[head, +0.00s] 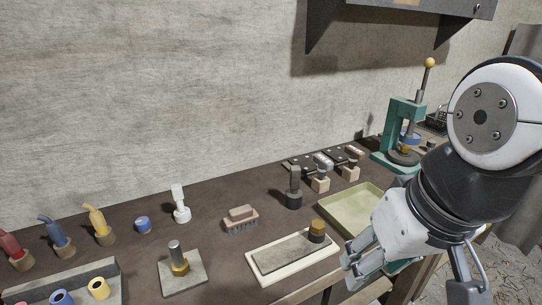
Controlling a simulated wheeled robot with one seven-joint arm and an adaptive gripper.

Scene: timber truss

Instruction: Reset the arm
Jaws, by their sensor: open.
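My arm comes in from the right side of the head view, with its white and black joint in front of the bench's right end. My gripper (358,268) points down and to the left near the bench's front edge. It is open, and I see nothing between its fingers. It hangs to the right of the white tray with a grey slab (290,252), apart from it as far as I can tell. My wrist hides part of the olive-green tray (345,203) behind it.
A shelf (400,18) overhangs the upper right. Bare bench lies around the blue jar (143,225).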

